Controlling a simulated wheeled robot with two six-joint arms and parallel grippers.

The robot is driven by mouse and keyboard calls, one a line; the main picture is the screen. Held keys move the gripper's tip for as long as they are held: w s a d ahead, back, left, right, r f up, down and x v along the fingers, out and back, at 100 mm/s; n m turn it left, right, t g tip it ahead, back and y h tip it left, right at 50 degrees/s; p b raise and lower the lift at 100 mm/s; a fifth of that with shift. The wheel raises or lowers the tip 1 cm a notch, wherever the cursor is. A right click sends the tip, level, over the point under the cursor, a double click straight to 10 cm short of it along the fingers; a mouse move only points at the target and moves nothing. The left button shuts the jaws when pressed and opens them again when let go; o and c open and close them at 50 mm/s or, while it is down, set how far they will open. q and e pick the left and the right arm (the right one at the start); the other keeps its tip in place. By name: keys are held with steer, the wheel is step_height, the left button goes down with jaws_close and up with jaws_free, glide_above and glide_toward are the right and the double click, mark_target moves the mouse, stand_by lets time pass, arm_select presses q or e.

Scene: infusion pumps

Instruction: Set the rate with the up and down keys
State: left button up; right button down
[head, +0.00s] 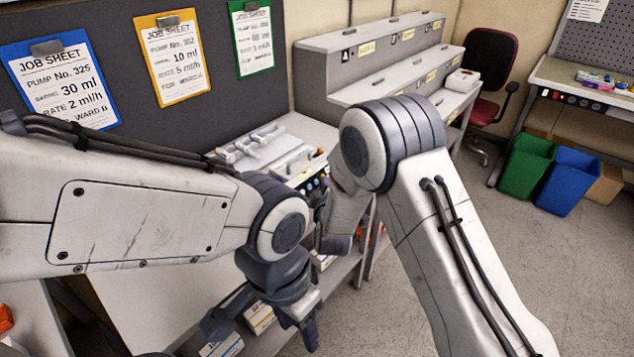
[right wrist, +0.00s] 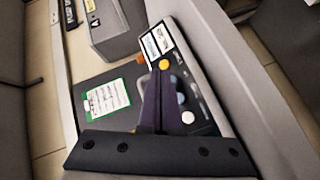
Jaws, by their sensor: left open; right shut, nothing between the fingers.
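The infusion pump (head: 268,150), a pale body with a dark keypad front, stands on the bench beyond my arms in the head view, partly covered by them. In the right wrist view its dark panel (right wrist: 202,90) shows a white label or display (right wrist: 158,42), an orange round key (right wrist: 164,64), a blue-grey key (right wrist: 184,98) and a white key (right wrist: 188,117). My right gripper (right wrist: 160,78) is shut and empty, its tips over the panel just below the orange key; I cannot tell whether they touch. My left gripper (head: 262,325) is open and empty, low at the bench's front edge.
Blue (head: 62,82), orange (head: 172,58) and green (head: 252,36) job sheets hang on the dark board. A grey stepped rack (head: 325,70) stands behind the pump. Boxes (head: 260,318) sit on the shelf below. Green and blue bins (head: 525,165) stand at far right.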

steer(key=shift+a, duration=0.1)
stand_by(0.3)
steer(key=shift+w+a+f, duration=0.2)
steer(key=shift+a, duration=0.05)
steer(key=shift+w+a+f+b, duration=0.1)
steer(key=shift+w+a+b, duration=0.05)
steer(key=shift+a+b, duration=0.15)
stand_by(0.6)
steer(key=shift+d, duration=0.15)
steer(key=shift+s+d+r, duration=0.3)
steer(key=shift+s+d, duration=0.1)
steer(key=shift+d, duration=0.05)
stand_by(0.4)
steer(key=shift+s+d+r+p, duration=0.3)
steer(key=shift+d, duration=0.15)
steer(key=shift+s+d+r+p, duration=0.25)
steer(key=shift+d+p, duration=0.05)
steer(key=shift+d, duration=0.1)
steer(key=shift+s+d+r, duration=0.25)
steer(key=shift+s+d, duration=0.15)
steer(key=shift+d, duration=0.15)
steer(key=shift+s+d+r, duration=0.25)
steer(key=shift+s+d, duration=0.1)
steer(key=shift+d, duration=0.15)
